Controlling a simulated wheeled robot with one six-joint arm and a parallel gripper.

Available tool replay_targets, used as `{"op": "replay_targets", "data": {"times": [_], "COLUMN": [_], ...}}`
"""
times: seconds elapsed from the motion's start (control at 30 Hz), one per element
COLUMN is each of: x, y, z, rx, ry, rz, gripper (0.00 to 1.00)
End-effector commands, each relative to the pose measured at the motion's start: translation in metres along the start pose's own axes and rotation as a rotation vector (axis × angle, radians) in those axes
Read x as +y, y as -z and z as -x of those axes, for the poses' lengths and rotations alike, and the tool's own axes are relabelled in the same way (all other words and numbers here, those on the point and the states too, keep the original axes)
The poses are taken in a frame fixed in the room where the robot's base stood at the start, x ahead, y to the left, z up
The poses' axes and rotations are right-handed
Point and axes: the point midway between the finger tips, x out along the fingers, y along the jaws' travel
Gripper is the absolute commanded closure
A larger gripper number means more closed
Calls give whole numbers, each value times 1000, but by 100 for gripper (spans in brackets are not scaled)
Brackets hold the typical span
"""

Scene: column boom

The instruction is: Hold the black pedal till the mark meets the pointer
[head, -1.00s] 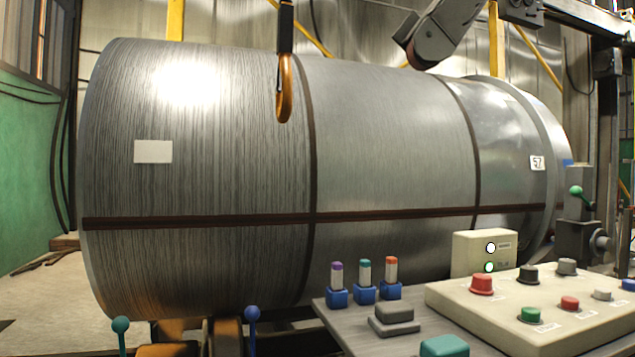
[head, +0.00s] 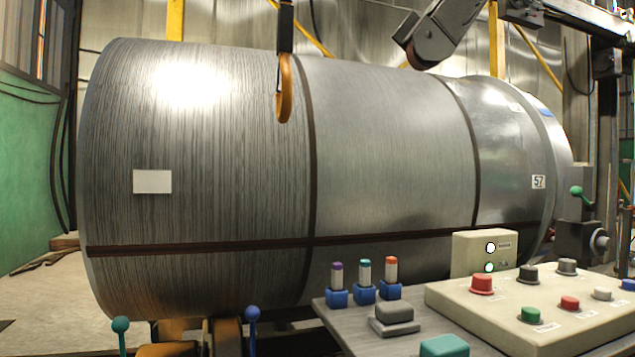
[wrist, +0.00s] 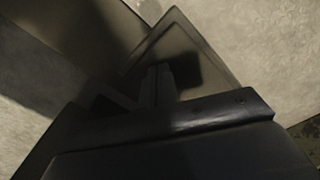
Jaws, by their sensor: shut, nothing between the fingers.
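A large grey metal drum (head: 390,150) lies on its side in the head view. It carries a blank white label (head: 152,181), a label reading 57 (head: 538,181), dark bands and a blue mark (head: 545,112) near the right end. I cannot make out a pointer for certain. In the wrist view, my gripper (wrist: 157,82) is shut and empty, its dark fingers over a dark angled plate (wrist: 190,35), which looks like the pedal. Its fingertips appear to meet the plate; contact is not clear. Neither the gripper nor the pedal shows in the head view.
An orange hook (head: 284,95) hangs before the drum. Teal (head: 120,325) and blue (head: 252,314) knobbed levers stand at the front.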

Motion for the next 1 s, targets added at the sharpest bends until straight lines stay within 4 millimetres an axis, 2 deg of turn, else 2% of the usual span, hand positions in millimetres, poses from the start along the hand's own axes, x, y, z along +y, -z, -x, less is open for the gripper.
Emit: {"op": "replay_targets", "data": {"times": [0.17,0.37,0.57,1.0], "x": [0,0,0,0], "y": [1,1,0,0], "z": [5,31,34,76], "rx": [3,2,0,0], "ry": [1,0,0,0], "rz": [0,0,0,0], "gripper": [100,100,100,100]}}
